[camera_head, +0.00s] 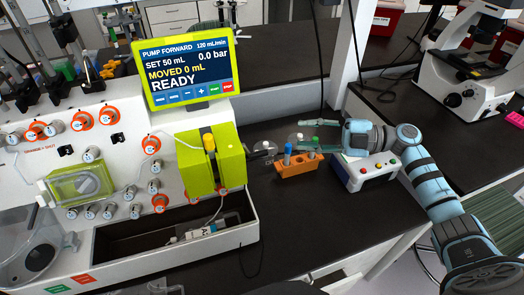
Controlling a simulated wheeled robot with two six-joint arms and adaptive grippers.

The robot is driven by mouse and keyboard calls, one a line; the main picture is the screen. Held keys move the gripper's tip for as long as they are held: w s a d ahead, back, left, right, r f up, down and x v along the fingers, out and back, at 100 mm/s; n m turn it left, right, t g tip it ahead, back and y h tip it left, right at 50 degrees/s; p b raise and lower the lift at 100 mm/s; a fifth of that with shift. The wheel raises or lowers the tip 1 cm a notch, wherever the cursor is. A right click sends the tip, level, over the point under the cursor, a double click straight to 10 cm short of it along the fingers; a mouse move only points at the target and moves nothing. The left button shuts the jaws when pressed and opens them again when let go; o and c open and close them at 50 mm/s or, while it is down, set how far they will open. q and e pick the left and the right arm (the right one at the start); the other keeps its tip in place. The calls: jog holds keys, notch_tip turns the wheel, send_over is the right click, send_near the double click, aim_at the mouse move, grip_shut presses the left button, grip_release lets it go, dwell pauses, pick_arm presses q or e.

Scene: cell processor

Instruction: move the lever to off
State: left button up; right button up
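A yellow upright lever-like piece (209,143) stands at the front of the green pump block (228,168) on the cell processor. A small dark and silver part (263,149) sticks out at the right side of that block; I cannot tell which of the two is the lever, and no off mark is legible. My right gripper (303,136) reaches in from the right with its fingers pointing left toward the pump block. The fingers look apart and empty, over the tube rack and clear of the yellow piece. My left gripper does not show.
An orange rack (299,166) with capped tubes stands under my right gripper. A white box with coloured buttons (369,172) is beside it. A screen (188,67) reads READY above the processor (110,110). A microscope (478,70) is at right. The black bench front (310,225) is mostly clear.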

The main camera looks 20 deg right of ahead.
aim_at(269, 152)
jog(key=a+f+g+p, duration=0.1)
jog(key=a, duration=0.2)
jog(key=w+a+f+g, duration=0.1)
jog(key=a, duration=0.3)
jog(key=a+f+n+g+p, duration=0.1)
jog(key=a, duration=0.2)
jog(key=shift+w+a+f+h+p, duration=0.2)
jog(key=shift+a+f+h+p, duration=0.05)
jog(key=shift+f+h+p, duration=0.1)
jog(key=shift+w+a+f, duration=0.1)
jog(key=shift+a+f, duration=0.05)
jog(key=shift+a, duration=0.25)
grip_shut()
